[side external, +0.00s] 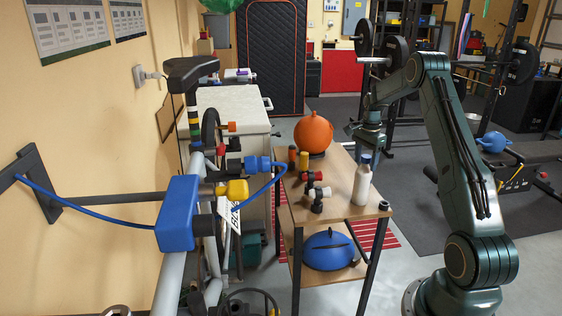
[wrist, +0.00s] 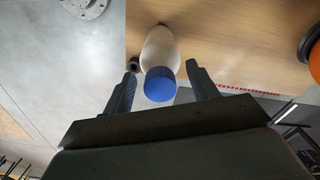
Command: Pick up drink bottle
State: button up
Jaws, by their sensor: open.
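The drink bottle (side external: 361,185) is white with a blue cap and stands upright near the right edge of the small wooden table. In the wrist view the bottle (wrist: 160,50) is seen from above, its blue cap (wrist: 160,84) between and just beyond my fingertips. My gripper (side external: 370,145) is above the bottle in the side view, pointing down. In the wrist view my gripper (wrist: 162,75) has its two dark fingers spread wide, one on each side of the cap. It holds nothing.
The wooden table (side external: 335,208) also bears an orange ball-shaped object (side external: 313,134), a dumbbell-like item (side external: 317,193) and a small black object (side external: 383,205) beside the bottle. A bike (side external: 190,200) stands left.

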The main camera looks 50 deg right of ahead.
jog(key=shift+c, duration=0.2)
grip_shut()
jog(key=shift+r, duration=0.15)
notch_tip(320, 180, up, 18)
dwell(0.9)
dwell(0.4)
